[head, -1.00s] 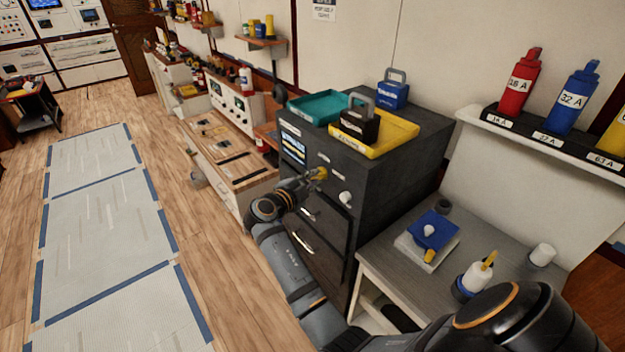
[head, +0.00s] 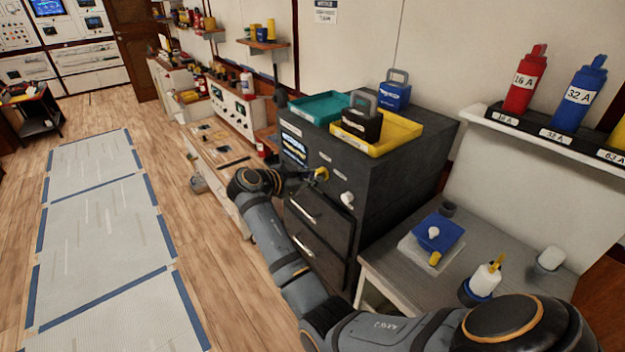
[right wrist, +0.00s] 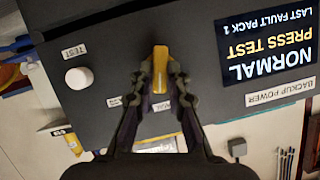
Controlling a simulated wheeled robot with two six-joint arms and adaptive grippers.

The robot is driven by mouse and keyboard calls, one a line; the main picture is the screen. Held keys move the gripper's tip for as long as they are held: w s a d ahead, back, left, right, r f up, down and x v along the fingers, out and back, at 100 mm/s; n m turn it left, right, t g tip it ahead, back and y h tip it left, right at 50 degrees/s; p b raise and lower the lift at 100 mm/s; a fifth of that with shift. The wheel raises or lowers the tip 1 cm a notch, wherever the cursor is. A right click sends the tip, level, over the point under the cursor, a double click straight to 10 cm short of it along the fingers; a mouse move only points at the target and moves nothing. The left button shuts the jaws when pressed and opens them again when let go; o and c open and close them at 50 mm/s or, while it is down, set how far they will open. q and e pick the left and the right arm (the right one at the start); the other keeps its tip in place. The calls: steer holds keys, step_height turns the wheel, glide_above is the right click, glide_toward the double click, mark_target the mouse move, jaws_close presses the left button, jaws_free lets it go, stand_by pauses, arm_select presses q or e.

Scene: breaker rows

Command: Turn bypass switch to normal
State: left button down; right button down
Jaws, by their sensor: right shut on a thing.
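The bypass switch is a yellow handle (head: 322,173) on the front of the dark cabinet (head: 395,165). In the right wrist view the yellow handle (right wrist: 160,58) runs along the picture's vertical between my fingertips. My right gripper (head: 312,177) is shut on it; the fingers (right wrist: 160,75) hide its lower part in the right wrist view. The display (right wrist: 268,45) beside it appears upside down there and reads NORMAL, PRESS TEST, LAST FAULT PACK 1. It also shows in the head view (head: 294,150). My left gripper is not in view.
A white round button (right wrist: 78,78) labelled TEST sits on the same panel; it shows in the head view (head: 347,198). A yellow tray (head: 405,138) and a teal tray (head: 312,108) stand on top. A grey table (head: 395,262) stands to the right.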

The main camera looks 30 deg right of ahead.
steer(key=shift+w+n+g, duration=0.15)
steer(key=shift+n+g, duration=0.55)
steer(key=shift+n, duration=0.3)
steer(key=c, duration=1.3)
jaws_free()
steer(key=v, duration=0.7)
steer(key=shift+w+a, duration=0.1)
steer(key=shift+a, duration=0.1)
